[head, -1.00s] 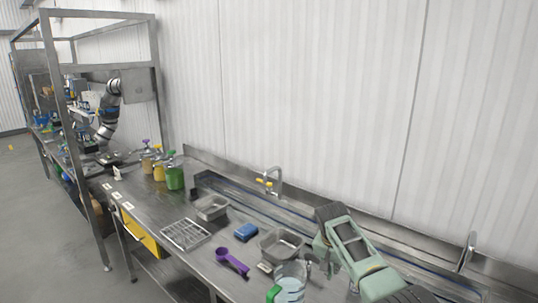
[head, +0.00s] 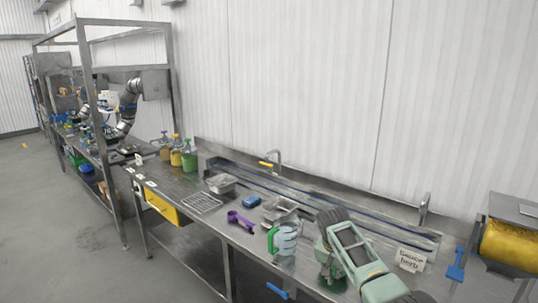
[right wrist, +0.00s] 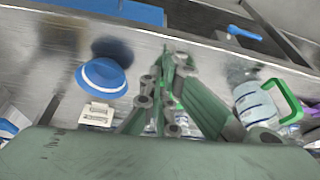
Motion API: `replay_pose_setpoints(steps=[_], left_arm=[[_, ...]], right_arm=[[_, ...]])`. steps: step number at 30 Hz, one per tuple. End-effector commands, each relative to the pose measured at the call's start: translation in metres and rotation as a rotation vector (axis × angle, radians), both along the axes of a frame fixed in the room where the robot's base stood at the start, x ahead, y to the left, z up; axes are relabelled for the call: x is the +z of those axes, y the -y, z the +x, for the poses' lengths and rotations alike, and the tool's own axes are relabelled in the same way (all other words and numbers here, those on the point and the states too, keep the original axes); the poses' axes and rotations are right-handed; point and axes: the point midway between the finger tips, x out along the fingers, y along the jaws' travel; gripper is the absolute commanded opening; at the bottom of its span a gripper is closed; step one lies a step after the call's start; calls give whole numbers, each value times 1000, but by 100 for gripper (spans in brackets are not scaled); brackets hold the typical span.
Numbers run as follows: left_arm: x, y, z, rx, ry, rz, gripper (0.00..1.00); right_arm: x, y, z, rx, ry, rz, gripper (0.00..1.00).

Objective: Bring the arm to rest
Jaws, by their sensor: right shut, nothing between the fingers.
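My right arm comes in from the lower right of the head view and bends over the steel counter. My right gripper (head: 329,280) hangs at its end, pointing down near the counter's front, right of the clear jug with a green handle (head: 284,238). In the right wrist view the green fingers (right wrist: 168,68) are together with nothing between them. The jug shows there at the right (right wrist: 256,105), apart from the fingers. My left gripper is in neither current view.
A purple scoop (head: 240,222), blue sponge (head: 252,201), wire rack (head: 201,203) and metal pans (head: 221,183) lie left of the jug. A sign (head: 411,260) and yellow container (head: 509,246) are at the right. A blue round object (right wrist: 103,77) shows in the wrist view.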

Motion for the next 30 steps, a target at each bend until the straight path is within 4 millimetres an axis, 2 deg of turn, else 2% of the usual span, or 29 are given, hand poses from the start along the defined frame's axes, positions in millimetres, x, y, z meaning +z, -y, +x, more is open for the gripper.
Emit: replay_pose_setpoints(steps=[1, 7, 11, 15, 17, 20, 23, 24, 26, 30], left_arm=[[-3, -1, -8, 0, -11, 1, 40], [-10, -2, -23, 0, -34, 4, 40], [-15, -2, -13, 1, -21, 3, 40], [-20, -1, 7, 1, 8, 1, 40], [-24, -1, 10, 1, 13, 0, 40], [-32, -1, 6, 2, 7, 0, 40], [-44, -1, -4, 2, -7, 2, 40], [-49, -2, -8, 2, -13, 3, 40], [-55, -2, -13, 2, -20, 3, 40], [-70, -2, -14, 2, -23, 4, 40]], right_arm=[[-14, 1, -4, 6, -10, 0, 0], [-53, 1, -14, 42, -22, 1, 0], [-88, 1, -25, 72, -36, 2, 0], [-136, 2, -42, 114, -54, 5, 0], [-161, 2, -53, 137, -63, 6, 0], [-212, 3, -77, 181, -82, 9, 0], [-277, 5, -114, 240, -107, 11, 0], [-304, 5, -131, 265, -114, 14, 0], [-341, 6, -157, 303, -126, 15, 0], [-422, 9, -228, 392, -152, 20, 0]])
